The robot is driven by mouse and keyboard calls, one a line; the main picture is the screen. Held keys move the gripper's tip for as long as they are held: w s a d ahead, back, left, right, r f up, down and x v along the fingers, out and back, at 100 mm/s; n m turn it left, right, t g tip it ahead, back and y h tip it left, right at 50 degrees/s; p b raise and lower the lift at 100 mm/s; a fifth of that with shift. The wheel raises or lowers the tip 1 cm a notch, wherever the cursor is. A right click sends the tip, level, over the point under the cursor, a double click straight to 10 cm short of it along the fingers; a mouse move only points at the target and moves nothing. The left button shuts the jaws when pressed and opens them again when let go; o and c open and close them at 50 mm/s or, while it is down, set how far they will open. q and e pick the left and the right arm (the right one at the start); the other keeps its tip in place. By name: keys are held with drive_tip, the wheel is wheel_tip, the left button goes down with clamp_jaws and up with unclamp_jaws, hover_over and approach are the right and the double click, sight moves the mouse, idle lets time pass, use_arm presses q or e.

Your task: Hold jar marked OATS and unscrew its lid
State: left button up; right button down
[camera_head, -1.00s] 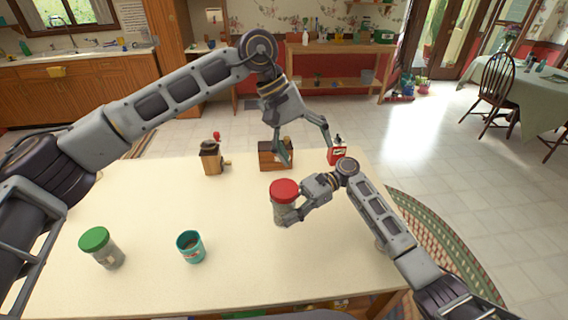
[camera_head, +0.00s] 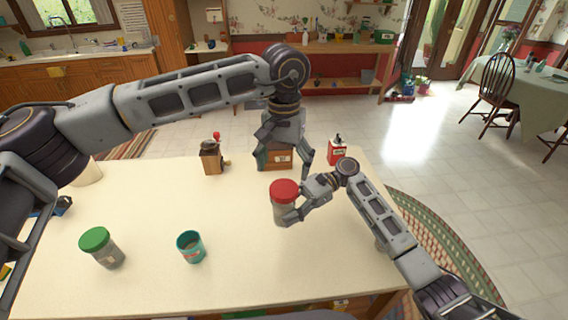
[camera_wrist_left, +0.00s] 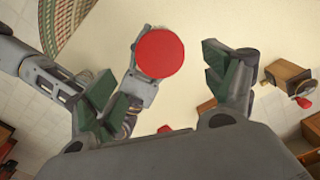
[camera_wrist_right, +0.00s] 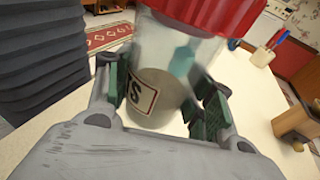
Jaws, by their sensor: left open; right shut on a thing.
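A clear jar with a red lid (camera_head: 284,190) stands upright on the table in the head view. In the right wrist view the jar (camera_wrist_right: 158,95) shows part of a label ending in "S" and pale contents; the rest of the label is hidden. My right gripper (camera_head: 296,212) is shut on the jar's body from the right. My left gripper (camera_head: 283,172) is open and empty, pointing down above and just behind the jar. In the left wrist view the red lid (camera_wrist_left: 160,53) lies between and beyond the open fingers, not touched.
A green-lidded jar (camera_head: 101,248) and a teal cup (camera_head: 191,246) stand at the front left. A coffee grinder (camera_head: 212,157), a wooden box (camera_head: 279,158) and a red tin (camera_head: 337,151) stand along the back. The table's middle left (camera_head: 140,200) is clear.

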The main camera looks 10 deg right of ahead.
sight(284, 188)
use_arm(q)
drive_tip(key=shift+f, duration=0.1)
drive_tip(key=shift+f, duration=3.9)
drive_tip(key=c, duration=1.1)
drive_tip(key=shift+o, duration=0.2)
